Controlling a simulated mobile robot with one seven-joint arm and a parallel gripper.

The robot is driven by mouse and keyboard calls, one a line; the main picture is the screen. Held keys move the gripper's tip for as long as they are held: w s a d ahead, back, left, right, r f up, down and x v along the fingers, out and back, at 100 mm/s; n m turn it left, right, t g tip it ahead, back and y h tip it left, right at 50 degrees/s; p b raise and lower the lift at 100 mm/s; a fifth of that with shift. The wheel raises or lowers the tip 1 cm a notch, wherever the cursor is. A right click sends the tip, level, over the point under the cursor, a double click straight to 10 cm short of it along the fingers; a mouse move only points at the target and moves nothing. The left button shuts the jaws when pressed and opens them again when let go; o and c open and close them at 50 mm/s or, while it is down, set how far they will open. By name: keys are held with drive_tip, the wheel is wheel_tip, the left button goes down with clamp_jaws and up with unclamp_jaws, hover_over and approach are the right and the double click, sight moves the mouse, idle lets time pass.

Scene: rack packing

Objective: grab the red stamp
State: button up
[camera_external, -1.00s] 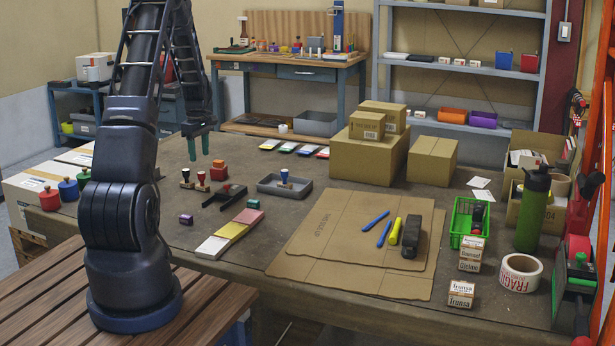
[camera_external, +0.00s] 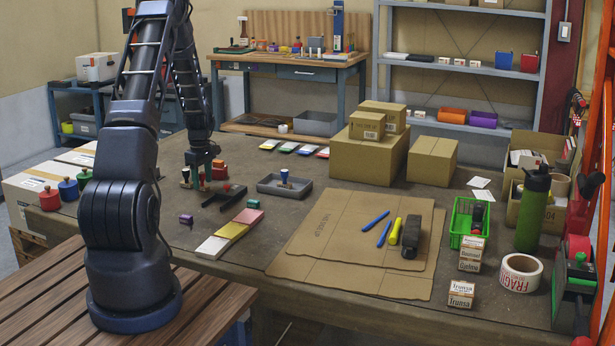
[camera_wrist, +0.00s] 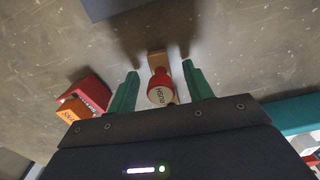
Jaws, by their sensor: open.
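The red stamp (camera_wrist: 160,87) stands on the table between my gripper's fingers in the wrist view; its round top bears a pale label with dark lettering. My gripper (camera_wrist: 160,83) is open, with a green finger on each side of the stamp and a visible gap to both. In the external view my gripper (camera_external: 201,181) is down at the back left of the table, and its fingers mostly hide the red stamp.
A red block (camera_wrist: 91,92) and an orange block (camera_wrist: 71,109) lie left of the fingers. A dark-handled stamp (camera_external: 186,176) stands close by. A black rack (camera_external: 224,196) and grey tray (camera_external: 271,188) lie nearer the table's middle.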

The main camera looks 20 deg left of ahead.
drive_tip(key=shift+f, duration=0.75)
drive_tip(key=c, duration=1.1)
drive_tip(key=shift+o, duration=0.2)
